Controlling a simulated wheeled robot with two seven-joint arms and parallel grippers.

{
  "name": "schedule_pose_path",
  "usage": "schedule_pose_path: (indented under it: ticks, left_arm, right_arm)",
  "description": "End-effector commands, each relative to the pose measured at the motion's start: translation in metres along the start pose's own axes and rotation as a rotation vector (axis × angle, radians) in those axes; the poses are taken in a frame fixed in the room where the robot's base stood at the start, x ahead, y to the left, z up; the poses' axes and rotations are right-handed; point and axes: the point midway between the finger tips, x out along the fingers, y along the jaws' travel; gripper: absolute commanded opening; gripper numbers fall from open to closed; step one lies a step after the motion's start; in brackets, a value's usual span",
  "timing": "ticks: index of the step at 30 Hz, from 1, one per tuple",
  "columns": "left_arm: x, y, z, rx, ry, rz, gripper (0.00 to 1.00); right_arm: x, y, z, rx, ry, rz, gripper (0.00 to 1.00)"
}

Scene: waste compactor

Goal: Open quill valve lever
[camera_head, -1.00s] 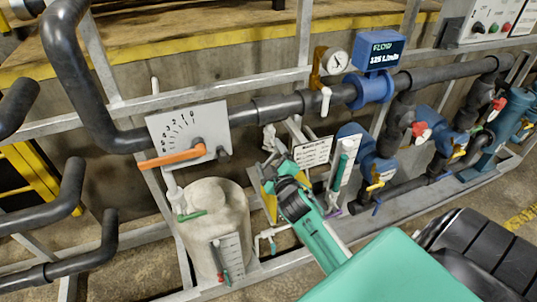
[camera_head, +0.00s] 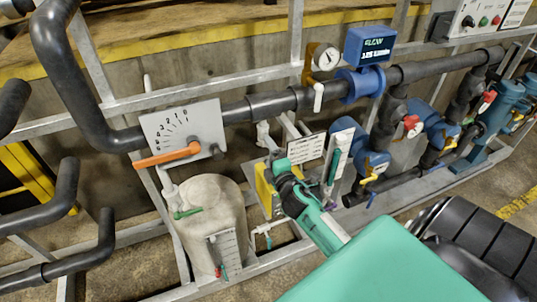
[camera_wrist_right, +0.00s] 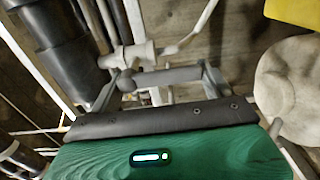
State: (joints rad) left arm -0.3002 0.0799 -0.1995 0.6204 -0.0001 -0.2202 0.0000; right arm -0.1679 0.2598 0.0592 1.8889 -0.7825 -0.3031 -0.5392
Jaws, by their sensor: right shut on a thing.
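My right gripper (camera_head: 277,157) reaches up from the lower right in the head view, its tip at the pale grey valve fitting (camera_head: 264,135) below the main dark pipe. In the right wrist view, the fitting (camera_wrist_right: 128,55) is whitish, with a pale lever (camera_wrist_right: 190,33) slanting up to the right. The gripper's grey fingers (camera_wrist_right: 175,76) are close by, beside and below the fitting. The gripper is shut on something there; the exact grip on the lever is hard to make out. My left gripper is out of view.
A panel with an orange lever (camera_head: 167,154) is at the left, above a cream tank (camera_head: 213,205). A blue flow display (camera_head: 369,46) and gauge (camera_head: 327,57) sit above. A white label plate (camera_head: 306,148) and blue valves (camera_head: 375,160) stand close on the gripper's right.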

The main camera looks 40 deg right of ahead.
Motion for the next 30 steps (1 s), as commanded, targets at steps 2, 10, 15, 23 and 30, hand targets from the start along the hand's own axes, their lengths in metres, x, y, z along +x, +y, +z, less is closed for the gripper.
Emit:
schedule_pose_path:
  ticks: [2,10,15,23,30]
  left_arm:
    - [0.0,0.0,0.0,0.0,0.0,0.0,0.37]
    - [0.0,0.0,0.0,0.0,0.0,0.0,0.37]
    - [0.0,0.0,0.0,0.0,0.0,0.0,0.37]
    - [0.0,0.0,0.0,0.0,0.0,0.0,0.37]
    - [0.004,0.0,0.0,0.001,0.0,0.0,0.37]
  right_arm:
    - [0.0,-0.002,0.0,-0.011,0.0,-0.002,0.41]
    - [-0.001,-0.002,0.0,-0.02,0.0,-0.003,0.41]
    - [-0.001,-0.002,0.0,-0.021,0.0,-0.003,0.41]
    - [0.0,-0.001,0.0,-0.018,0.0,-0.002,1.0]
    - [-0.012,-0.003,0.0,-0.016,0.0,-0.002,1.0]
